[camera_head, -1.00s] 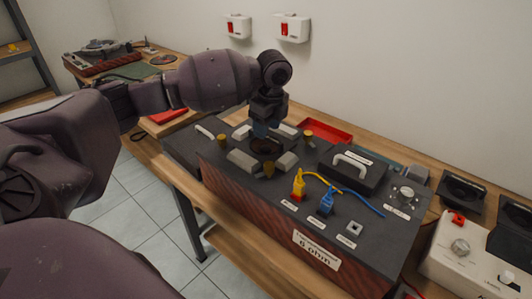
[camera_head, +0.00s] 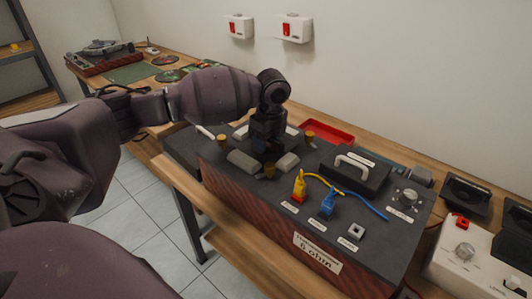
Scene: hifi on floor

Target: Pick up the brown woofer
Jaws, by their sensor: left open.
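My left gripper (camera_head: 265,151) points straight down over the top of the dark test box (camera_head: 335,225). Its open jaws are low among grey clamp blocks (camera_head: 243,161) and brass-coloured knobs (camera_head: 269,172). The gripper hides the spot where a dark round brown part, likely the woofer, showed a second ago. I cannot tell whether the fingertips touch it. My right gripper is not in view.
A black lid with a pale handle (camera_head: 352,165), a yellow plug (camera_head: 299,186) and a blue plug (camera_head: 327,203) with cables are to the right. A red tray (camera_head: 328,131) lies behind. Black speakers (camera_head: 463,194) stand at the right.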

